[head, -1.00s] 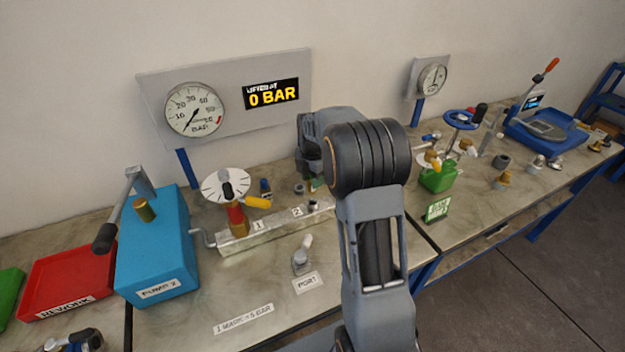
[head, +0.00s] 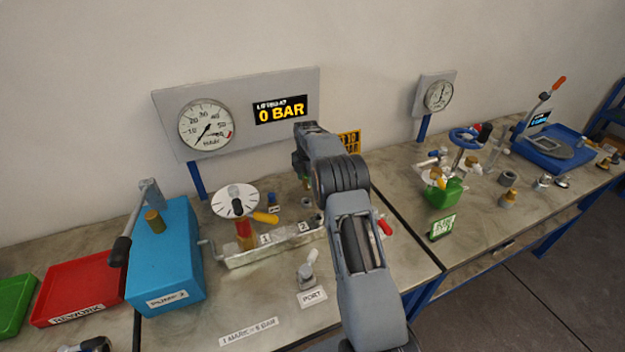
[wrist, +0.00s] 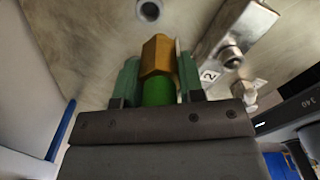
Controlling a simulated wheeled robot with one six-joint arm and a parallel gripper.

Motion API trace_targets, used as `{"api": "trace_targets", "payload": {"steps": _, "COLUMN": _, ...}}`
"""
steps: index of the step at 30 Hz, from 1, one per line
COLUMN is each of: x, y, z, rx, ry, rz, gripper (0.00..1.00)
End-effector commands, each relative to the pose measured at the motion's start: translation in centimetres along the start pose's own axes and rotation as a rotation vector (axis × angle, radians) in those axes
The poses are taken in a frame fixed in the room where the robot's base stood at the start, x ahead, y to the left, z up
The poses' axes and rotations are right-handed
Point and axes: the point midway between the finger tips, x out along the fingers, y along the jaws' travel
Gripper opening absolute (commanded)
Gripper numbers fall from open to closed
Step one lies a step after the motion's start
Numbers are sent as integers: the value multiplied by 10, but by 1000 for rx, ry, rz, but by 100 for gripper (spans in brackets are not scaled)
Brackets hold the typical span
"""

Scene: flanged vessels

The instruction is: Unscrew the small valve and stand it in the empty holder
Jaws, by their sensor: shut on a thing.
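In the wrist view my gripper (wrist: 157,84) is shut on the small valve (wrist: 158,55), which has a brass hexagonal part and a green body between the green fingers. The valve is clear of the metal block (wrist: 217,38), whose port 2 (wrist: 231,56) is to its right. A round grey holder (wrist: 148,10) with a dark, empty-looking hole stands beyond the valve. In the head view the holder (head: 307,203) is beside the block, behind the port labelled 2. My arm hides most of the gripper and the valve there.
A gauge valve with a white dial (head: 235,200) and yellow handle stands on port 1. The blue pump (head: 165,258) and red tray (head: 80,287) are at left. The bench front has some free room.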

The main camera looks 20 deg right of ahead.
Motion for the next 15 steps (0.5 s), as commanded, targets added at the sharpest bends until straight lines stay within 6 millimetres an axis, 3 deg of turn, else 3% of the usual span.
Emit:
{"api": "trace_targets", "payload": {"steps": 6, "x": 9, "y": 14, "z": 7, "rx": -34, "ry": -3, "rz": 2, "gripper": 0}}
{"api": "trace_targets", "payload": {"steps": 15, "x": 11, "y": 16, "z": 8, "rx": -39, "ry": -3, "rz": 2, "gripper": 0}}
